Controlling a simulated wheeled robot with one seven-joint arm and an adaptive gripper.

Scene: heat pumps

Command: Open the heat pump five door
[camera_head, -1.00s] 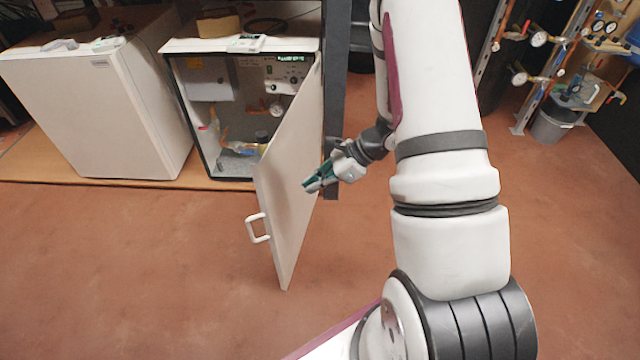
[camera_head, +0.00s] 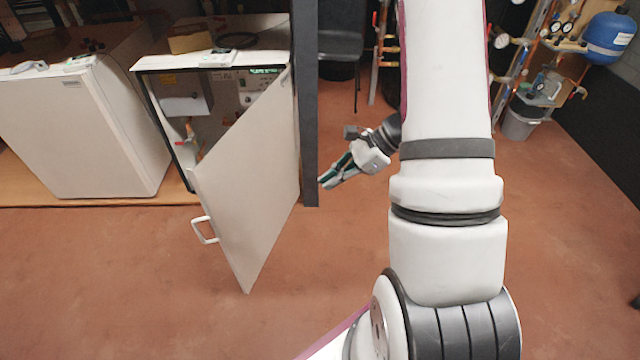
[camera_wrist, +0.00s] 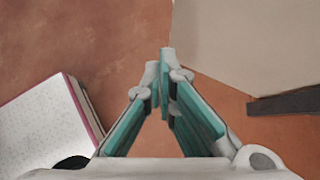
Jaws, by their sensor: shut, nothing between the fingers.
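The heat pump door (camera_head: 250,175) is a pale panel hinged on the cabinet's right side, standing partly open. Its white handle (camera_head: 205,230) is on the free edge, at left. The cabinet (camera_head: 150,66) behind it shows part of its interior, with pipes and a grey box; the door hides the rest. My gripper (camera_head: 324,184) is to the right of the door and the dark post, apart from the door's outer face. In the wrist view, my gripper's fingertips (camera_wrist: 166,56) meet, with nothing between them. A pale panel, probably the door (camera_wrist: 250,40), lies at upper right there.
A dark upright post (camera_head: 306,110) stands between my gripper and the door. A second closed white cabinet (camera_head: 85,135) stands at left. Pipe racks, a blue tank (camera_head: 610,38) and a grey bin (camera_head: 519,123) are at the back right. The floor in front is clear.

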